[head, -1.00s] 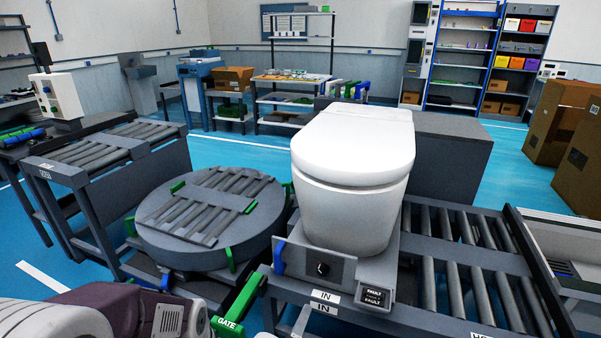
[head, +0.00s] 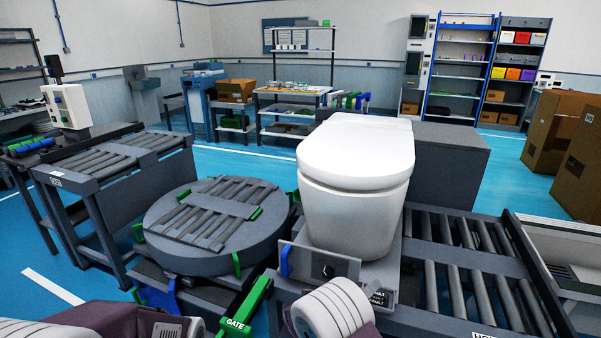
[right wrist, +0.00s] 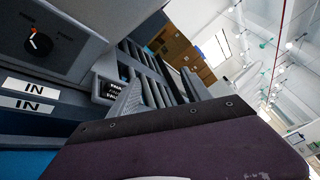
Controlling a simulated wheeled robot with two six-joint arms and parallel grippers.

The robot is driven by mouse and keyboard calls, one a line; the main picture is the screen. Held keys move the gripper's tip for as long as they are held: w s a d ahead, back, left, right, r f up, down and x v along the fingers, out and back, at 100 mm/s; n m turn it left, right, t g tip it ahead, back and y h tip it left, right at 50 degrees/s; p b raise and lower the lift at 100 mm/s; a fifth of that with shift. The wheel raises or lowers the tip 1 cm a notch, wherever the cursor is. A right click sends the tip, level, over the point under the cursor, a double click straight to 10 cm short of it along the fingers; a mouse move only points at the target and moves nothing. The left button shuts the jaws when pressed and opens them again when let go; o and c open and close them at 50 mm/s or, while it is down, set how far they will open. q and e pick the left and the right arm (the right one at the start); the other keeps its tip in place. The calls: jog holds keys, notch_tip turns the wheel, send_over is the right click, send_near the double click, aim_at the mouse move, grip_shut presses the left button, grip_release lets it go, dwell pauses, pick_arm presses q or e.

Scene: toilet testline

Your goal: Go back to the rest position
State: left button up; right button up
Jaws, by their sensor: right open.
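My right gripper (head: 332,311) is at the bottom centre of the head view, in front of the toilet's stand, where white ribbed and purple parts of it and its arm show. It is open, and I see nothing held. In the right wrist view a purple and black part of mine fills the bottom. My left arm shows only as purple and white parts at the bottom left of the head view; its gripper is not visible. A white toilet (head: 357,190) with its lid shut stands upright on a grey stand, apart from my right gripper.
A round roller turntable (head: 215,258) is left of the toilet, with a green GATE bar (head: 245,308) before it. A roller conveyor (head: 470,265) runs on the right. A control panel (head: 325,264) faces me; it also shows in the right wrist view (right wrist: 60,40). Boxes (head: 565,150) stand far right.

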jog(key=s+d+r+m+g+y, duration=0.1)
jog(key=s+d+r+m+g, duration=0.2)
jog(key=s+d+m+g, duration=1)
jog(key=s+a+f+m+y, duration=0.2)
jog(key=s+f+m+y, duration=0.15)
jog(key=s+m, duration=0.3)
jog(key=s+a+f+m+y, duration=0.2)
jog(key=s+m+y, duration=0.35)
jog(key=m, duration=0.25)
jog(key=w+a+f+m+t+y, duration=0.2)
jog(key=a+f+m+y, duration=0.1)
jog(key=a+m, duration=0.6)
notch_tip(320, 180, up, 22)
jog(key=d+m+p, duration=0.1)
jog(key=p, duration=2)
jog(key=shift+w+f+m+t, duration=0.2)
jog(key=shift+w+m+t, duration=0.15)
jog(key=shift+t, duration=0.05)
